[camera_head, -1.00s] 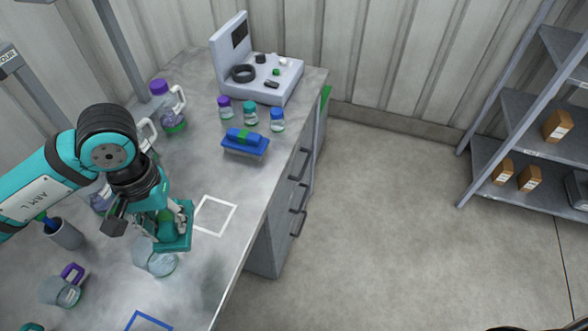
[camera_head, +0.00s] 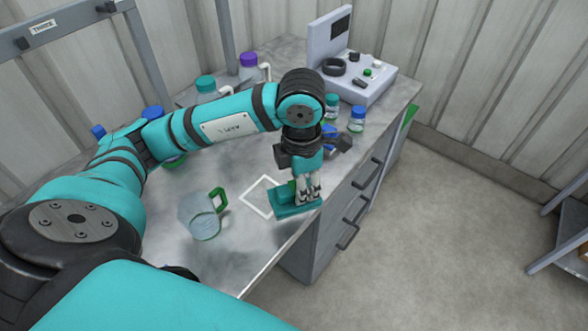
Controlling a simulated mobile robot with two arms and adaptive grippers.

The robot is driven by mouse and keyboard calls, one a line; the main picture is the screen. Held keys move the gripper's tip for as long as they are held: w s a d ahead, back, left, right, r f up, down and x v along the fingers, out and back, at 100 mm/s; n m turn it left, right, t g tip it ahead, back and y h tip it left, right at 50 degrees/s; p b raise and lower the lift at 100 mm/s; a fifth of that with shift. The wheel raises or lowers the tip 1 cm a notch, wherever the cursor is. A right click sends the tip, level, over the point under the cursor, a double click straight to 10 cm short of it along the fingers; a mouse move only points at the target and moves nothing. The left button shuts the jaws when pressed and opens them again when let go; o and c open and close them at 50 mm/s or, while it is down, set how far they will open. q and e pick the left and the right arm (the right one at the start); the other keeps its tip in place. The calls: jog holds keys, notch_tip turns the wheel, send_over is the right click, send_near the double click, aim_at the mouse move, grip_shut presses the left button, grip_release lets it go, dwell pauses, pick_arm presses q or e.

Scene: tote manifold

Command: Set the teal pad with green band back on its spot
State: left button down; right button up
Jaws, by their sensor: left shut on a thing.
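The teal pad (camera_head: 288,208) with a green band is held in my left gripper (camera_head: 308,193), which is shut on it and points down. The pad is at the right side of a white square outline (camera_head: 252,199) on the grey bench, near the bench's front edge. It covers the outline's right part in the head view. I cannot tell whether the pad touches the bench top or hovers just above it. The gripper and wrist hide part of the pad. My right gripper is not in view.
A clear jug with a green handle (camera_head: 203,217) stands left of the outline. A blue pad (camera_head: 329,130) is partly hidden behind my wrist. Small bottles (camera_head: 357,119) and a grey device (camera_head: 362,82) stand farther back. Drawers (camera_head: 345,208) lie below the bench edge.

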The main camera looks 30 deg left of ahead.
pick_arm(q)
jog(key=n, duration=0.1)
jog(key=f+n, duration=0.1)
jog(key=n, duration=0.2)
jog(key=shift+w+a+f+b, duration=0.15)
jog(key=shift+w+a+b, duration=0.05)
jog(key=shift+a+b, duration=0.15)
jog(key=shift+w+a+n, duration=0.15)
jog(key=shift+a+n, duration=0.05)
jog(key=shift+n, duration=0.8)
jog(key=w+a+p, duration=0.1)
jog(key=w+a, duration=0.2)
jog(key=w, duration=0.1)
jog(key=w+a+f+p, duration=0.1)
jog(key=w+a, duration=0.2)
jog(key=w, duration=0.1)
jog(key=w+a+p, duration=0.1)
jog(key=w+a, duration=0.2)
jog(key=w, duration=0.1)
jog(key=shift+w+f+p, duration=0.25)
jog(key=shift+w+p, duration=0.1)
jog(key=shift+p, duration=0.05)
jog(key=shift+w+f, duration=0.1)
notch_tip(320, 180, down, 3)
jog(key=shift+r+p, duration=0.1)
jog(key=shift+p, duration=0.6)
jog(key=shift+f, duration=0.3)
jog(key=shift+f, duration=0.15)
